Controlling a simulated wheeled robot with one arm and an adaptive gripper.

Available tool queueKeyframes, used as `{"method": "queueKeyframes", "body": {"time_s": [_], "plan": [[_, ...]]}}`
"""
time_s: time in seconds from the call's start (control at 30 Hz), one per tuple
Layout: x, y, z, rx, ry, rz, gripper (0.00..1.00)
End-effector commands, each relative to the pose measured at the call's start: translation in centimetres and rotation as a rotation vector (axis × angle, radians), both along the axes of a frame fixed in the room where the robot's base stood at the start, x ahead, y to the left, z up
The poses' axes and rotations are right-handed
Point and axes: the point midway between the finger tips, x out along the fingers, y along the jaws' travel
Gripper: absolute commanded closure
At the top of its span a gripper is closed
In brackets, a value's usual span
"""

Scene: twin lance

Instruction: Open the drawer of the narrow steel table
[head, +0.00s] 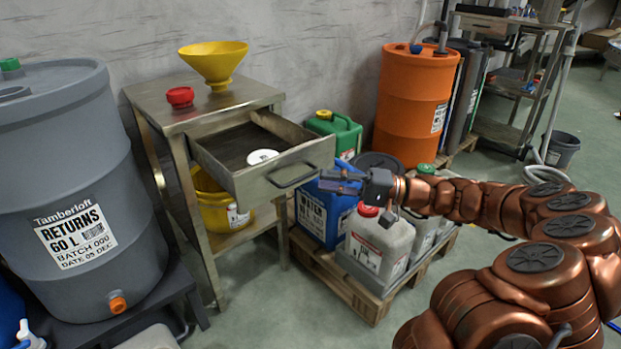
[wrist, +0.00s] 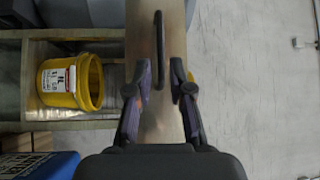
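The narrow steel table (head: 219,107) stands left of centre against the wall in the head view. Its drawer (head: 262,150) is pulled well out, with a white round disc inside. The dark bar handle (head: 291,175) is on the drawer front; in the wrist view the handle (wrist: 158,48) runs up and down the steel front. My gripper (head: 340,182) is just right of the drawer front, apart from the handle. In the wrist view my gripper (wrist: 159,76) is open, its two fingers on either side of the handle's near end, with nothing held.
A yellow funnel (head: 213,65) and a red cap (head: 180,97) sit on the tabletop. A yellow bucket (head: 222,211) is on the lower shelf. A blue canister (head: 322,214) and a grey canister (head: 379,242) stand on a pallet below my gripper. A grey drum (head: 75,180) is at left.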

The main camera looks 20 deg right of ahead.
Motion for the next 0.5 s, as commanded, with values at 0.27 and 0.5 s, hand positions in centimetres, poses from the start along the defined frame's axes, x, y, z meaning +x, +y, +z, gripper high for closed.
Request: {"method": "queueKeyframes", "body": {"time_s": [0.27, 0.5], "plan": [[-1.8, -4.3, -0.6, -0.002, -0.001, -0.002, 0.79], [-2.4, -5.5, -0.8, 0.001, 0.0, 0.002, 0.79]]}}
